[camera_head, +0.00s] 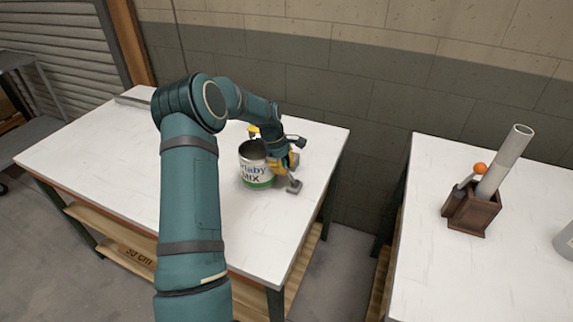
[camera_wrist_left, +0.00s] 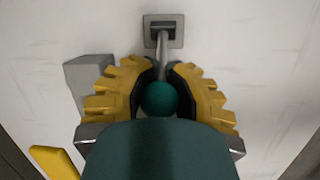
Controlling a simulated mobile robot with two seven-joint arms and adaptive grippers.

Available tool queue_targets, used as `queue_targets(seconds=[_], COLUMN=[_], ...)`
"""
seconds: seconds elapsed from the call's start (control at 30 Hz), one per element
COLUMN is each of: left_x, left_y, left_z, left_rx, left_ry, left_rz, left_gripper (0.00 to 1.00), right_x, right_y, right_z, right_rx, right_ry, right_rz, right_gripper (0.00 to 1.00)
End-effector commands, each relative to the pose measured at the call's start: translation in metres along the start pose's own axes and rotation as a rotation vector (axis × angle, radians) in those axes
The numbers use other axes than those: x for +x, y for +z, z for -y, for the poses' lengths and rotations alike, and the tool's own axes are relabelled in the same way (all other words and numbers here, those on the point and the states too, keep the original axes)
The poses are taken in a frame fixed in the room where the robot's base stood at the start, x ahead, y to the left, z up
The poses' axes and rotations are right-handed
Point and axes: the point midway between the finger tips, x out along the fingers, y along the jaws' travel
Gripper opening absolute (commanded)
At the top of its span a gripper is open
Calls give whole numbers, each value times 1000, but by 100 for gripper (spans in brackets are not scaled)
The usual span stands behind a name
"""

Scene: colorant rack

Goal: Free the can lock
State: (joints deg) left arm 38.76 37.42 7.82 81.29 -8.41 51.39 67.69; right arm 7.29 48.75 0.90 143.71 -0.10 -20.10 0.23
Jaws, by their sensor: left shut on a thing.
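A white can (camera_head: 255,172) with a green band and the lettering "MIX" stands upright on the left white table. My left gripper (camera_head: 291,160) is just to the right of the can, partly in front of its edge. In the left wrist view my gripper's yellow fingers (camera_wrist_left: 160,92) are shut on a lever with a teal ball knob (camera_wrist_left: 160,99). The lever's grey rod runs to a square grey base plate (camera_wrist_left: 163,29), which also shows in the head view (camera_head: 294,187). My right gripper is not in view.
A yellow part (camera_head: 253,130) shows behind the can. The left table (camera_head: 110,150) is mostly bare. Across a gap, the right table (camera_head: 430,265) carries a brown wooden holder (camera_head: 472,216) with a grey tube (camera_head: 505,163) and an orange-knobbed tool (camera_head: 480,169).

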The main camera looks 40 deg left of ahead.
Motion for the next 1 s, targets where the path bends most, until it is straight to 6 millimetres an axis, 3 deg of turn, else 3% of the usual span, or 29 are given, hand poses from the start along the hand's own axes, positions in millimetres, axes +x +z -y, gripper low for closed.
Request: queue_targets(seconds=[0.2, 0.3, 0.37, 0.77, 1.0], left_x=[-6, -6, -5, -7, -45], left_y=[-7, -6, -5, -3, -3], left_z=[-2, -2, -2, -1, -2], left_rx=[-5, -4, -4, -2, -2], left_ry=[13, 13, 11, 7, 9], left_rz=[-15, -15, -13, -8, -10], left_gripper=[0, 39, 60, 61, 61], right_x=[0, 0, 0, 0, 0], right_y=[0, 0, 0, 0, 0], right_z=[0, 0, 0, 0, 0], right_rx=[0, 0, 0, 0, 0], right_ry=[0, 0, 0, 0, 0], right_rz=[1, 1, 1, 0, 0], right_gripper=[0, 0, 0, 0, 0])
